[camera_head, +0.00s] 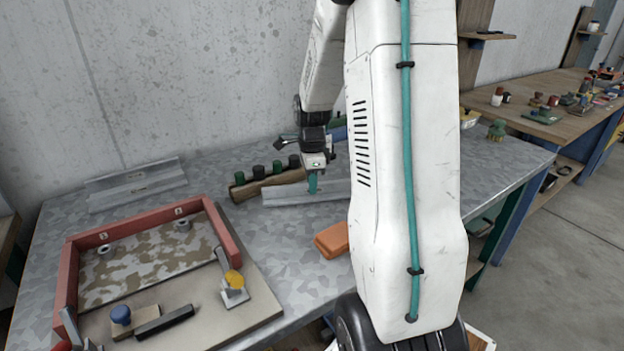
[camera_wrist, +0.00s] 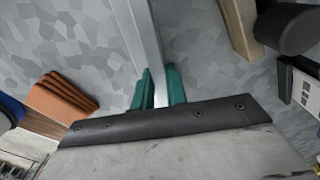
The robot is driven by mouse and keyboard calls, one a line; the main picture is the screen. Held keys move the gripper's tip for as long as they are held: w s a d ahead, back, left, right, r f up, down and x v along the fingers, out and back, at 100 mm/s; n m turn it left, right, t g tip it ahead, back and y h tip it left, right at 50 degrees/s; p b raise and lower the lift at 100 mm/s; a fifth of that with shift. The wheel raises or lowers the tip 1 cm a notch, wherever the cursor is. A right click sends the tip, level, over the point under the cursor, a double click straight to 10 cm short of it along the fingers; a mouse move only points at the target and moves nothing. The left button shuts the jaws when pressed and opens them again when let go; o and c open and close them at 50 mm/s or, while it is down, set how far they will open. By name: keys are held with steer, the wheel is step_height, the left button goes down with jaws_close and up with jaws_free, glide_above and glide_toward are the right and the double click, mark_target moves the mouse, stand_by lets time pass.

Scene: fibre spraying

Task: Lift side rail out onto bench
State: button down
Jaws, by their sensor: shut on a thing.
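A long grey metal side rail (camera_head: 285,196) lies along the rear of the bench (camera_head: 285,255), right of the red frame. My gripper (camera_head: 312,184) points down with its teal fingers shut on this rail. In the wrist view the rail (camera_wrist: 137,40) runs up the picture from between the teal fingers (camera_wrist: 157,88). The rail is on the bench top or just above it; I cannot tell which. Its right end is hidden behind my arm.
A wooden rack with dark and green knobs (camera_head: 265,178) stands close behind the rail. An orange block (camera_head: 332,240) lies in front. The red-edged frame (camera_head: 222,232) and a board with a yellow-knobbed clamp (camera_head: 234,283) fill the left.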

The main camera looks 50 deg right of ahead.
steer(key=shift+f, duration=0.55)
stand_by(0.4)
steer(key=c, duration=1.3)
jaws_free()
step_height(320, 180, up, 8)
steer(key=shift+f, duration=0.1)
